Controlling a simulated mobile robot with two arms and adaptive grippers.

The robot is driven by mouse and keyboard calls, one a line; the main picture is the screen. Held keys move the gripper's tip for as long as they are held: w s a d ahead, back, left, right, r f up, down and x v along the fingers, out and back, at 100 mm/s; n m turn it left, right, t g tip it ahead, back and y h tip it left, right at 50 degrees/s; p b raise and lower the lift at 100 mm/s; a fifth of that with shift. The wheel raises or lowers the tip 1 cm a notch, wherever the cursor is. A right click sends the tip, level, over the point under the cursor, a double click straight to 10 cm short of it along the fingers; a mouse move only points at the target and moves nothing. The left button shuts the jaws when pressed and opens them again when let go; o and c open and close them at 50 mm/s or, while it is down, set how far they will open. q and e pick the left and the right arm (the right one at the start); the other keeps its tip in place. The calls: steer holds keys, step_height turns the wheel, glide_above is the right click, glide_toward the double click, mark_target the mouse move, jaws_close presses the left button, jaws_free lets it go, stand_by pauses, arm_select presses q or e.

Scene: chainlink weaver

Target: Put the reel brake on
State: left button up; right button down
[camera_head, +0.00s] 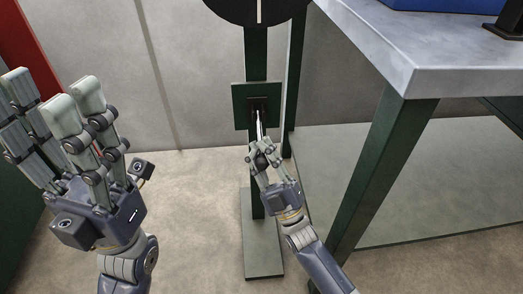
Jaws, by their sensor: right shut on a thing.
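The reel brake lever (259,122) is a thin pale metal handle. It comes out of a dark slot in a green plate (241,107) on a green post. My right gripper (261,149) is at the lower end of the lever, with its fingers closed on it. The fingers hide the lever's tip. My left gripper (58,112) is raised at the left of the view, with its fingers spread open and nothing between them, well away from the lever.
A black disc (235,10) with a white mark sits at the top of the post. A metal-topped table (425,75) with green legs stands at the right. Pale floor (190,215) lies open between my arms. A red and green structure is at the far left.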

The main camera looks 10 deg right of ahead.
steer(key=shift+w+f+h, duration=0.15)
steer(key=shift+f+h, duration=0.15)
steer(key=shift+f, duration=0.2)
steer(key=c, duration=1.8)
jaws_free()
steer(key=o, duration=0.5)
steer(key=shift+w+f, duration=0.1)
steer(key=shift+c, duration=0.2)
steer(key=shift+r, duration=0.2)
steer(key=v, duration=0.7)
steer(key=shift+d+f, duration=0.15)
steer(key=shift+f, duration=0.1)
